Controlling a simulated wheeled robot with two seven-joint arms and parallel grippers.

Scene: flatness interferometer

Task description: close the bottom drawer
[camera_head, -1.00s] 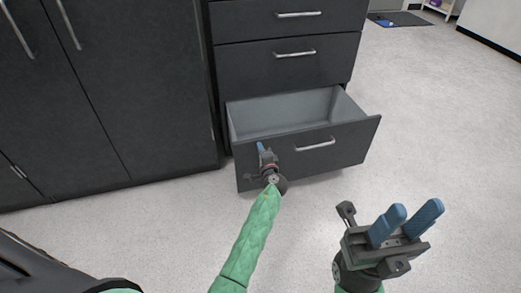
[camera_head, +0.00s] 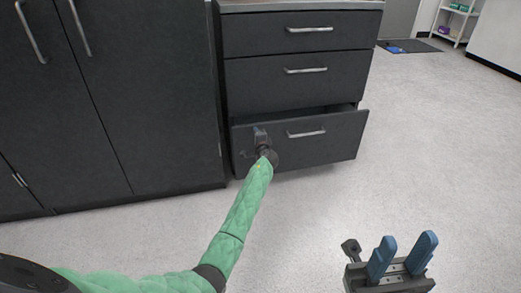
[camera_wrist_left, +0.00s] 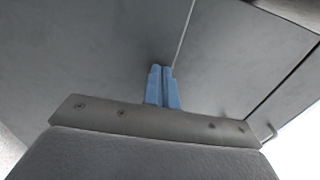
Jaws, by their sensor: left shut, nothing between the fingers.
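The bottom drawer (camera_head: 335,142) of the dark cabinet is slightly open. A narrow dark gap shows above its front, wider at the right. Its silver handle (camera_head: 306,133) is in the middle of the front. My left gripper (camera_head: 262,138) is at the left part of the drawer front, left of the handle, and partly hides it. In the left wrist view its blue fingers (camera_wrist_left: 162,70) are shut together with nothing between them, close to a dark panel; contact is hard to judge. My right gripper (camera_head: 401,250) is open and empty at the lower right, away from the drawer.
Two closed drawers (camera_head: 335,72) are above the bottom one. Tall closed cabinet doors (camera_head: 130,100) stand to the left. The pale floor (camera_head: 440,150) in front and to the right is clear. A dark mat (camera_head: 420,46) and a white shelf (camera_head: 458,14) are at the far right.

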